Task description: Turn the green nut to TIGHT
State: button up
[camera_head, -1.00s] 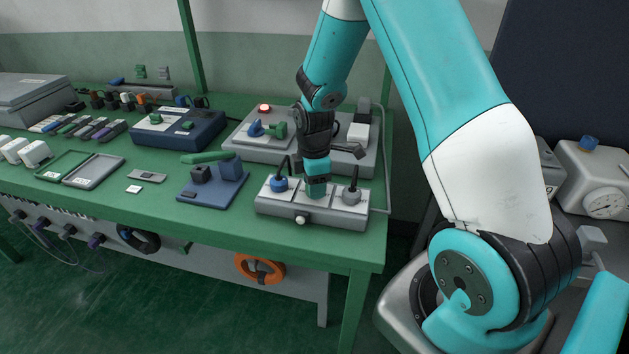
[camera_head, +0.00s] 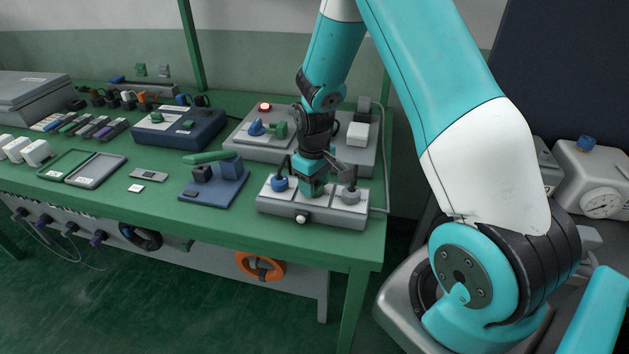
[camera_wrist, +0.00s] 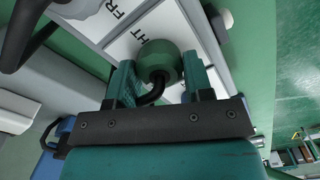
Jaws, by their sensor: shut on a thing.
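The green nut (camera_wrist: 160,60) shows in the wrist view as a round green body with a black curved stem. My gripper (camera_wrist: 163,82) has one finger on each side of it and is shut on it. In the head view my gripper (camera_head: 313,188) points down at the middle of a grey box (camera_head: 290,210) with white label plates, and it hides the nut there. In the wrist view, parts of label lettering show beside the nut, ending in "HT" and starting with "FR". The full words are cut off or hidden.
A larger grey box (camera_head: 262,148) with a lit red button stands behind. A blue fixture (camera_head: 222,182) sits to the left.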

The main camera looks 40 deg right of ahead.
jog(key=m, duration=0.4)
jog(key=shift+w+m, duration=0.1)
jog(key=shift+m, duration=0.2)
jog(key=m+p, duration=0.1)
jog(key=m, duration=0.9)
jog(key=shift+r, duration=0.1)
jog(key=m, duration=0.4)
jog(key=shift+d+m, duration=0.1)
jog(key=shift+m, duration=0.2)
jog(key=o, duration=0.9)
jog(key=shift+o, duration=0.2)
